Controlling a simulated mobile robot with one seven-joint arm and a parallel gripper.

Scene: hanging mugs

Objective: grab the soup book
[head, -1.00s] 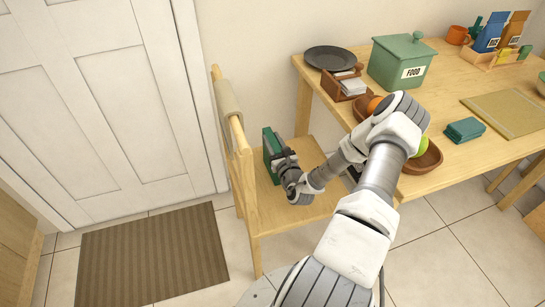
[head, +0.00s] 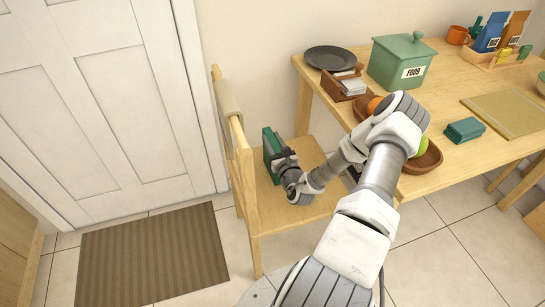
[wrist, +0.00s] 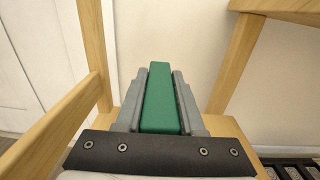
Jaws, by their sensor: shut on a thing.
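A green book (head: 269,145) stands upright on or just above the seat of a wooden chair (head: 300,208); I cannot tell whether it touches the seat. My gripper (head: 283,158) is at the chair, shut on the book. In the wrist view the green book (wrist: 161,98) sits between the two grey fingers of my gripper (wrist: 160,105), its narrow side facing the camera. No title can be read on the side that shows.
The chair's back (head: 241,175) rises left of the book. The wooden table (head: 455,75) stands to the right, with a brown fruit bowl (head: 427,160), a green food box (head: 398,65), a dark plate (head: 330,58) and a small teal box (head: 465,129). A striped mat (head: 150,258) lies on the floor.

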